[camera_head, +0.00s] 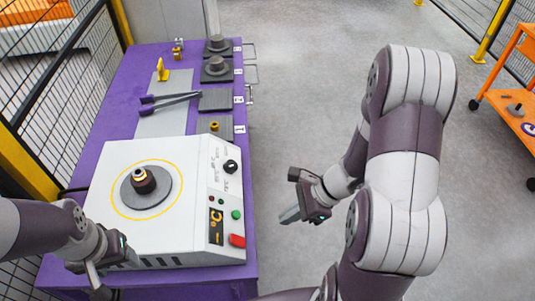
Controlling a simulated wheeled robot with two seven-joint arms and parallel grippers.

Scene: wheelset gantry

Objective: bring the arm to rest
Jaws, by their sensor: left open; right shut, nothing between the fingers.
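My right arm (405,150) is grey-white and dark purple and rises large on the right, bent over at the top. Its gripper (289,214) is shut and empty, hanging over the bare floor just right of the purple table. My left arm comes in at the lower left. Its gripper (102,278) is open, at the front left corner of the white machine, with nothing seen between its fingers. I cannot tell whether it touches the machine.
Mesh fencing (60,70) stands left. An orange cart (505,60) stands right. The grey floor (300,60) between is clear.

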